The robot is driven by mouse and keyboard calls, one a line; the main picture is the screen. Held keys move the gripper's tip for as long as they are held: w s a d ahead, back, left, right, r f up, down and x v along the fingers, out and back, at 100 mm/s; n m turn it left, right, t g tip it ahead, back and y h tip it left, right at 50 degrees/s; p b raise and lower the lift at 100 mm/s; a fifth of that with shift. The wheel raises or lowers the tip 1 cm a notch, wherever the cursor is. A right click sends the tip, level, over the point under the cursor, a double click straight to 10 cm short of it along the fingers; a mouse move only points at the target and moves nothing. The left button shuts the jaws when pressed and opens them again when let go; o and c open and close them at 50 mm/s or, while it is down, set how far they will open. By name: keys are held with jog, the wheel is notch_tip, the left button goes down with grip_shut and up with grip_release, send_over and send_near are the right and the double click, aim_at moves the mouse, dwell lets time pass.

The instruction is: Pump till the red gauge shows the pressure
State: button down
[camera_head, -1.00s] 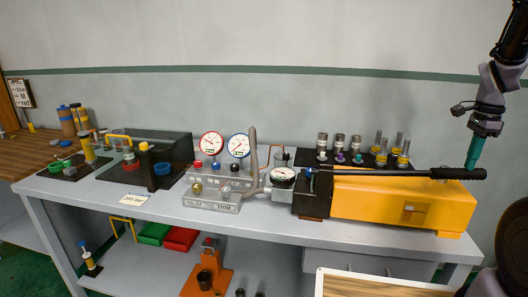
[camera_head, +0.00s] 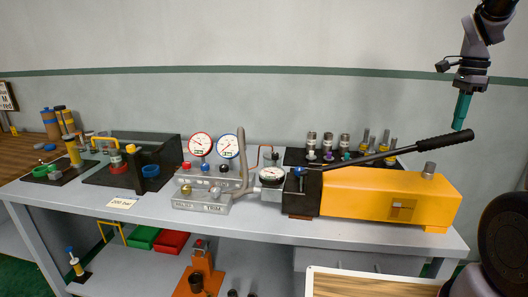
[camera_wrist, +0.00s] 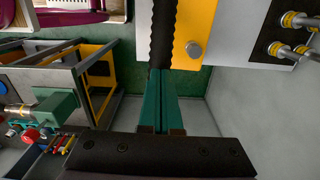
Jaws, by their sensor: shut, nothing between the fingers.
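The yellow pump (camera_head: 380,196) stands at the right of the bench. Its black lever (camera_head: 445,143) slopes up to the right, with the ribbed grip at its raised end. My gripper (camera_head: 458,126) points down with teal fingers closed and empty, at the top of the grip; I cannot tell if they touch. In the wrist view, the closed fingers (camera_wrist: 163,97) line up with the ribbed grip (camera_wrist: 163,35). The red-rimmed gauge (camera_head: 201,145) stands left of the blue-rimmed gauge (camera_head: 229,147) on the grey manifold; its needle is too small to read.
A dark-rimmed gauge (camera_head: 271,175) sits at the pump's left end. Several metal fittings stand on a black mat (camera_head: 295,157) behind the pump. A black vise block (camera_head: 149,168) stands further left.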

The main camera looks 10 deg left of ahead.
aim_at(458, 140)
dwell(0.6)
jog(key=shift+d+f, duration=0.25)
jog(key=shift+f, duration=0.7)
jog(key=shift+d+f, duration=0.2)
jog(key=shift+f, duration=0.8)
jog(key=shift+d+f, duration=0.25)
jog(key=shift+f, duration=0.7)
jog(key=f, duration=0.2)
jog(key=d+f, duration=0.1)
jog(key=f, duration=0.1)
jog(key=shift+f, duration=0.4)
jog(key=shift+d+f, duration=0.15)
jog(key=shift+f, duration=0.9)
jog(key=shift+d+f, duration=0.1)
jog(key=shift+f, duration=0.9)
jog(key=shift+s+f, duration=0.1)
jog(key=shift+f, duration=0.05)
